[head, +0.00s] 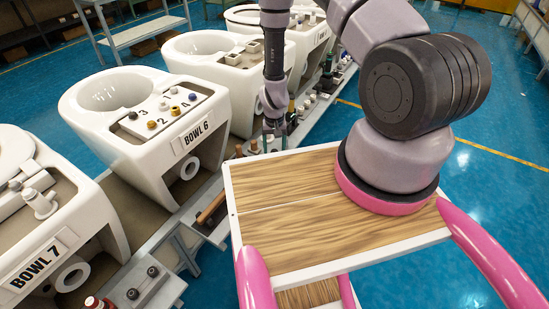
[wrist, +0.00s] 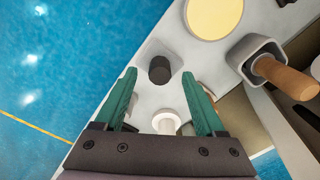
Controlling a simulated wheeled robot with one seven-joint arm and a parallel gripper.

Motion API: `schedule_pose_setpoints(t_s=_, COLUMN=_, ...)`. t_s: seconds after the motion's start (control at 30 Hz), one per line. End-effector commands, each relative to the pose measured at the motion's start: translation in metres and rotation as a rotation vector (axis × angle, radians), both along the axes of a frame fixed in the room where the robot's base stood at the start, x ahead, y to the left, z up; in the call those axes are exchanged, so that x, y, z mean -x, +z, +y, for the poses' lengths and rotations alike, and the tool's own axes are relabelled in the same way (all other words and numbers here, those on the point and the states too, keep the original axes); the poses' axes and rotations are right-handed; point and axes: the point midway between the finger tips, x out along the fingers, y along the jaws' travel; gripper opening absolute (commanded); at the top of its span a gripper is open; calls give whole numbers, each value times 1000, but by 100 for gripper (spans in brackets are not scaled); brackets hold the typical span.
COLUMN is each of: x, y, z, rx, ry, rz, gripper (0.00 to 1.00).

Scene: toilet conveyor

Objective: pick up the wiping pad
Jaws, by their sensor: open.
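My gripper (wrist: 158,76) is open, with two green fingers spread apart and nothing held between them. In the head view my gripper (head: 275,128) hangs over the conveyor's side ledge, near the Bowl 6 toilet. A pale yellow round disc (wrist: 214,11) lies on the light ledge at the top of the wrist view, ahead and to the right of the fingertips. It may be the wiping pad, but I cannot tell for sure. Its top edge is cut off by the frame. I cannot pick out the pad in the head view.
A grey cup with a dark cylinder (wrist: 159,70) stands ahead between the fingers, and a white round fitting (wrist: 166,122) is nearer. A wooden handle (wrist: 286,77) sticks out of a grey holder at right. The Bowl 6 toilet (head: 130,148) stands beside the ledge. Blue floor lies left.

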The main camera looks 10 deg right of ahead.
Motion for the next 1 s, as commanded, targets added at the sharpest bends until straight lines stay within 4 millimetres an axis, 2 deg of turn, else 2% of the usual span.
schedule_pose_setpoints(t_s=0.03, x=1, y=-9, z=-1, rx=-1, ry=-2, rz=3, gripper=72)
schedule_pose_setpoints(t_s=0.17, x=0, y=-22, z=0, rx=0, ry=-1, rz=0, gripper=72)
schedule_pose_setpoints(t_s=0.43, x=0, y=-24, z=0, rx=0, ry=0, rz=-1, gripper=72)
schedule_pose_setpoints(t_s=0.57, x=0, y=-24, z=0, rx=0, ry=0, rz=0, gripper=22)
schedule_pose_setpoints(t_s=0.6, x=0, y=-24, z=0, rx=0, ry=0, rz=0, gripper=7)
schedule_pose_setpoints(t_s=0.63, x=0, y=-24, z=0, rx=0, ry=0, rz=0, gripper=0)
schedule_pose_setpoints(t_s=1.0, x=-1, y=-20, z=0, rx=-1, ry=0, rz=-1, gripper=0)
